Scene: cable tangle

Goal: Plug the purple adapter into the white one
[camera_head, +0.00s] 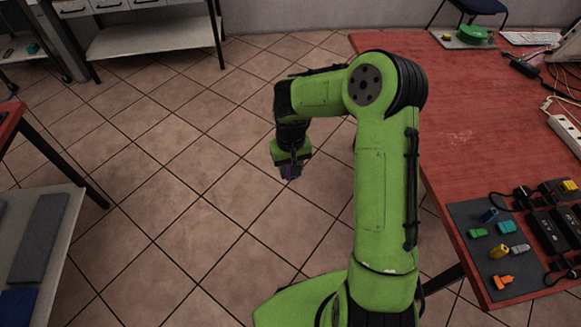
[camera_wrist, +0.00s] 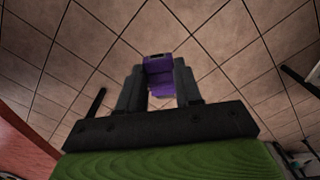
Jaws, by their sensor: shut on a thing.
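The purple adapter (camera_wrist: 160,74) is between the two dark fingers of my gripper (camera_wrist: 159,78) in the wrist view. My gripper is shut on it. In the head view my gripper (camera_head: 290,172) points down over the tiled floor, left of the red table, and only a small bit of purple shows at its tip. A pale grey-white adapter (camera_head: 519,249) lies on the dark mat at the front right of the table, well apart from my gripper. It may be the white one; at this size I cannot be sure.
The dark mat (camera_head: 470,216) on the red table (camera_head: 455,130) also holds blue, green, yellow and orange adapters and black power bricks (camera_head: 548,232). A white power strip (camera_head: 566,131) and cables lie at the right. Shelves stand at the left; the floor between is clear.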

